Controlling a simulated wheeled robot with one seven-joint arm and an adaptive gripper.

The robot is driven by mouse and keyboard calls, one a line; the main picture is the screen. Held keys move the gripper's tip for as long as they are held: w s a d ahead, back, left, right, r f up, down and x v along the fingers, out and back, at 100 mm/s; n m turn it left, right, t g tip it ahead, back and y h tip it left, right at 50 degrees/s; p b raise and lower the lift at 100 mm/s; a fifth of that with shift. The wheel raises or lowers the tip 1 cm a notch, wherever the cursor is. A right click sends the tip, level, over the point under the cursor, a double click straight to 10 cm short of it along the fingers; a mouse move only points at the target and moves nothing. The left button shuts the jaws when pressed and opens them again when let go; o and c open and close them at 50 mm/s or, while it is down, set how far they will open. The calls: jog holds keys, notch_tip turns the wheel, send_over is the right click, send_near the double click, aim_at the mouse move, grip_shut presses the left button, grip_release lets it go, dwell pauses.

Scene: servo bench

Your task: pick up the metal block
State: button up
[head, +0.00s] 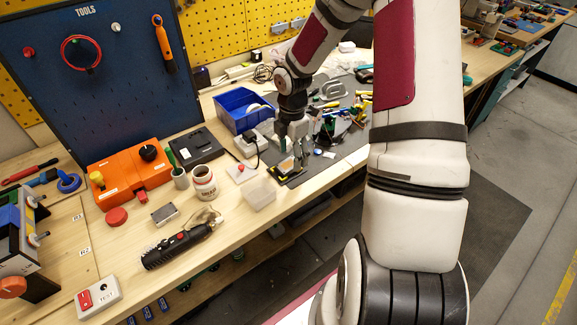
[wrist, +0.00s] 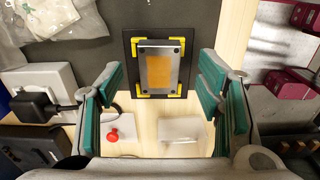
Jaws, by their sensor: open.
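A silver metal block (wrist: 161,67) with dark spots at its corners and an orange-brown middle sits in a black holder (wrist: 131,64) with yellow corner pieces. In the head view the block (head: 286,167) is small, near the front of the dark mat. My gripper (wrist: 162,80) is open, with teal finger pads to the left and right of the block. It appears to be above the block, with nothing between the fingers. In the head view my gripper (head: 284,146) is small and partly hidden. A second grey block (head: 164,213) lies on the wood farther left.
A white box with a black plug (wrist: 38,95) is left of the holder. A red button on a white plate (wrist: 113,134) and a clear box (wrist: 181,130) are close by. A plastic bag (wrist: 55,18) lies behind. A blue bin (head: 232,107) and cluttered tools surround my gripper.

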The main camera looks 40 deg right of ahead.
jog(key=shift+f, duration=1.3)
jog(key=c, duration=1.3)
jog(key=shift+r, duration=0.1)
jog(key=shift+w+r, duration=0.1)
jog(key=shift+r, duration=0.5)
notch_tip(320, 180, up, 2)
jog(key=shift+r, duration=0.1)
jog(key=s+a, duration=0.2)
jog(key=s, duration=0.2)
jog(key=s+a+r, duration=0.1)
jog(key=s+a, duration=0.2)
jog(key=s, duration=0.2)
jog(key=s+a, duration=0.2)
jog(key=s, duration=0.3)
jog(key=shift+a+r, duration=0.2)
jog(key=shift+a, duration=0.2)
jog(key=shift+s, duration=0.1)
